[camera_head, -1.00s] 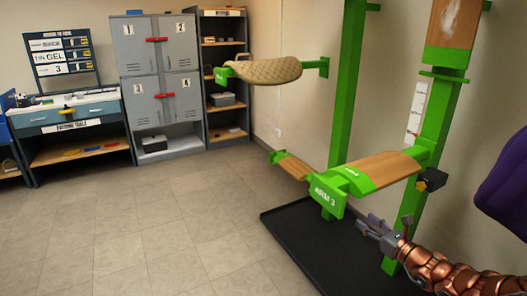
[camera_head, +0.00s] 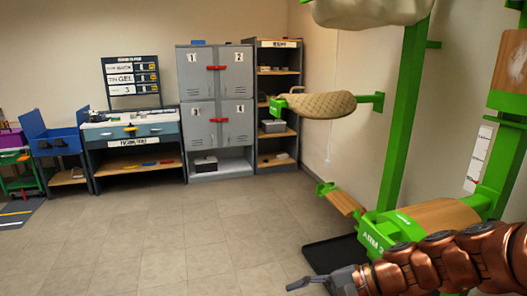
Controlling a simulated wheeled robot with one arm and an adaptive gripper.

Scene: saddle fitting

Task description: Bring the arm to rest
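My copper-coloured arm (camera_head: 440,262) reaches in from the right edge, low in the picture. My grey gripper (camera_head: 318,284) is at the bottom edge, in front of the black floor tray and the floor. It is partly cut off by the frame, and I cannot tell how far its fingers are apart. No held object shows at it. The green rack arm marked ARM 3 (camera_head: 378,237), with its wooden top (camera_head: 436,215), is behind my arm and partly hidden by it.
A quilted beige saddle pad (camera_head: 325,104) sits on a farther green rack arm. The tiled floor (camera_head: 190,235) at left is clear.

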